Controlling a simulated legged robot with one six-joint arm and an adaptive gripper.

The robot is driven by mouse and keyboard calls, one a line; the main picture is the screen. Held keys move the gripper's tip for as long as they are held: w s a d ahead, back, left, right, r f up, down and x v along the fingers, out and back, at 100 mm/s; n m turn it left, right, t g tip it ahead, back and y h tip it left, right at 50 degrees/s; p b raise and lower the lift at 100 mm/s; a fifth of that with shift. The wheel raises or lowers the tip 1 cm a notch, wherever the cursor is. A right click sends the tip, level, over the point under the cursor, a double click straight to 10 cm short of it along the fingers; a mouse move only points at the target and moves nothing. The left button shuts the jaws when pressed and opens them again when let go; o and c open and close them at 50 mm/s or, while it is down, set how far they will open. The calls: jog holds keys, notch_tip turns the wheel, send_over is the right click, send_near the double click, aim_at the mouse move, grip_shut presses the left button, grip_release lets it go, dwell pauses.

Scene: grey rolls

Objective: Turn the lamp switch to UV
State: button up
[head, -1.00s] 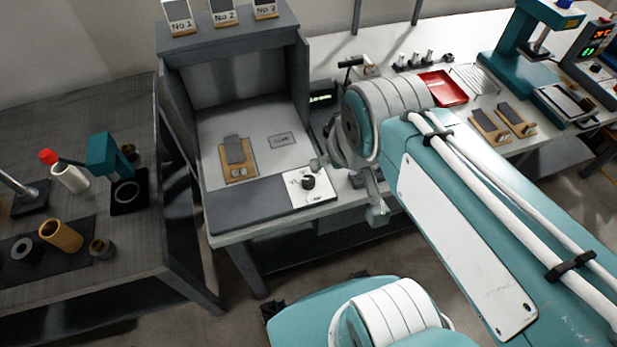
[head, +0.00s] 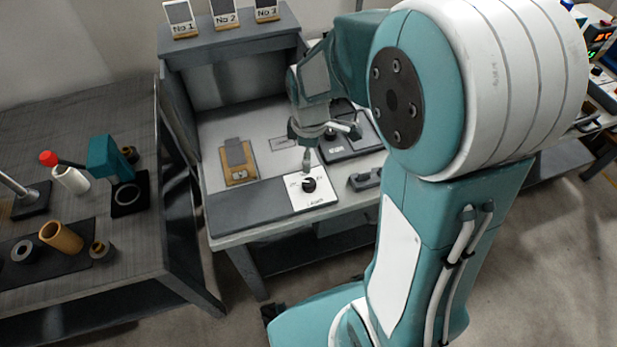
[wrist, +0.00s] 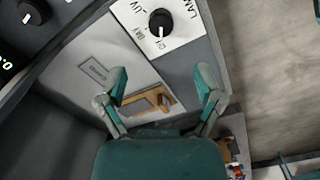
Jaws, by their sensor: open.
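The lamp switch is a black round knob (head: 309,184) on a white label plate (head: 318,201) at the front of the grey viewing booth. In the wrist view the knob (wrist: 161,20) shows at the top, with its white pointer line toward the bottom of the picture. The UV mark is left of the knob; the pointer is not on it. My gripper (head: 326,146) is open and empty, above and behind the knob. In the wrist view its two fingers (wrist: 162,76) are apart, below the knob and not touching it.
A wooden holder with a grey sample (head: 239,162) lies in the booth. A dark device (head: 350,148) stands right of the booth, close to my gripper. A side table (head: 130,245) with a red-capped bottle (head: 70,177) is at left. The dark strip left of the plate is clear.

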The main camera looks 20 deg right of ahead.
aim_at(309, 182)
notch_tip(309, 182, down, 11)
jog(key=shift+s+r, duration=0.1)
jog(key=shift+r, duration=0.1)
dwell(0.3)
jog(key=c, duration=1.2)
